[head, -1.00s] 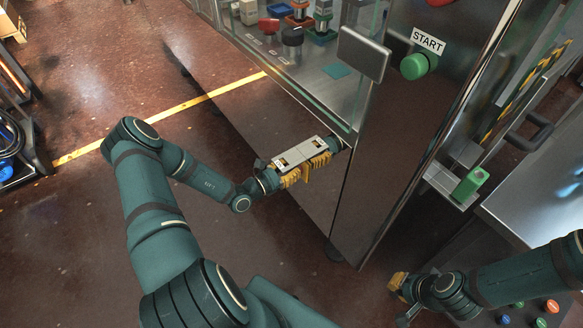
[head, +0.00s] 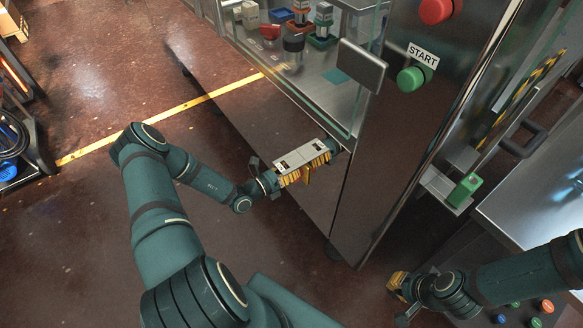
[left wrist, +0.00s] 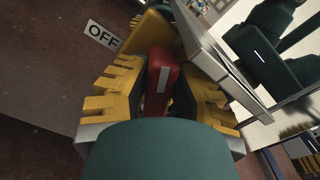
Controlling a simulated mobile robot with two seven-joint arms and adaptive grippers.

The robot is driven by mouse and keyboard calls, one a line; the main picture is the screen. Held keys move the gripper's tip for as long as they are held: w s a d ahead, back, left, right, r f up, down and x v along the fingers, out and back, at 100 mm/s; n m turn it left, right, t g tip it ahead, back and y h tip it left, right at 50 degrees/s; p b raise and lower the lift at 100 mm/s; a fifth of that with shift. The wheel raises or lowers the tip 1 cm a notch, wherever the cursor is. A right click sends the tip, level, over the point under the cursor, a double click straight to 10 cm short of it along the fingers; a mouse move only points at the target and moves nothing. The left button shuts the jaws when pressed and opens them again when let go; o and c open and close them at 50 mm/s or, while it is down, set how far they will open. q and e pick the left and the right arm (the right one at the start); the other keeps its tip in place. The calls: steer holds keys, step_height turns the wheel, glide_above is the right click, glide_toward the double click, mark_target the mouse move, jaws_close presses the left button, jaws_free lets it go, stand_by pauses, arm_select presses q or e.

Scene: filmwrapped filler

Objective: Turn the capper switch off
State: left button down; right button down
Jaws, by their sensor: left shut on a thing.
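The capper switch has a red handle (left wrist: 162,85) with a white stripe, seen in the left wrist view in front of a yellow plate (left wrist: 150,38). An OFF label (left wrist: 102,34) is to the upper left of the handle. My left gripper (head: 307,174) is at the machine's low side panel, and its yellow fingers are shut on the red handle, one on each side. In the head view the gripper hides most of the switch. My right gripper (head: 397,284) is at the lower right, away from the switch; its opening cannot be made out.
Above the left gripper are the machine's glass enclosure and a grey panel (head: 361,65). A green START button (head: 411,79) and a red button (head: 436,10) are on the steel front. A green handle (head: 465,189) is further right. Floor left of the machine is clear.

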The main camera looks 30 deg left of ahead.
arm_select(q)
steer(key=n, duration=0.6)
steer(key=shift+w+a+f+n+p, duration=0.15)
steer(key=shift+a+f+n+p, duration=0.05)
steer(key=shift+n+p, duration=0.15)
steer(key=n, duration=0.5)
steer(key=shift+f, duration=0.2)
steer(key=shift+n, duration=0.25)
steer(key=c, duration=0.8)
jaws_free()
steer(key=shift+f, duration=0.1)
steer(key=shift+a, duration=0.1)
steer(key=v, duration=1.2)
